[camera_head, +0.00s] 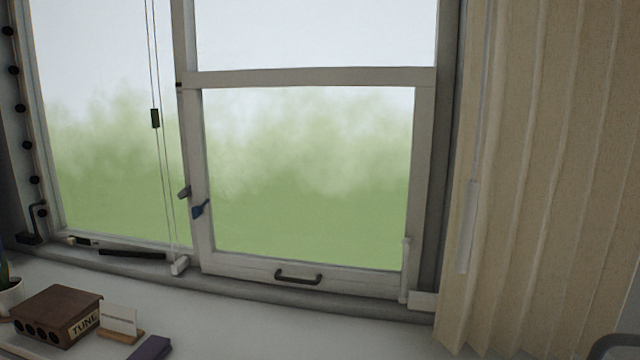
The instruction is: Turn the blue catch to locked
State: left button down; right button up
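The blue catch (199,209) is a small lever on the left stile of the right-hand window sash (424,180). Its broad end points down and left, and a thin end slants up to the right. A grey-blue catch piece (184,192) sits just above and to the left of it, on the upright post between the panes. The two look close but apart. I cannot tell from here which position counts as locked.
A dark handle (298,277) is on the sash's bottom rail. A cord with a dark toggle (155,118) hangs left of the catch. A brown box (57,314), a card stand (120,322) and a purple block (150,347) stand below. A beige curtain (550,160) hangs right.

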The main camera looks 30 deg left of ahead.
aim_at(197, 211)
jog(key=u, duration=0.4)
jog(key=j+u, duration=0.1)
jog(key=u, duration=0.3)
jog(key=j+u, duration=0.1)
jog(key=u, duration=0.65)
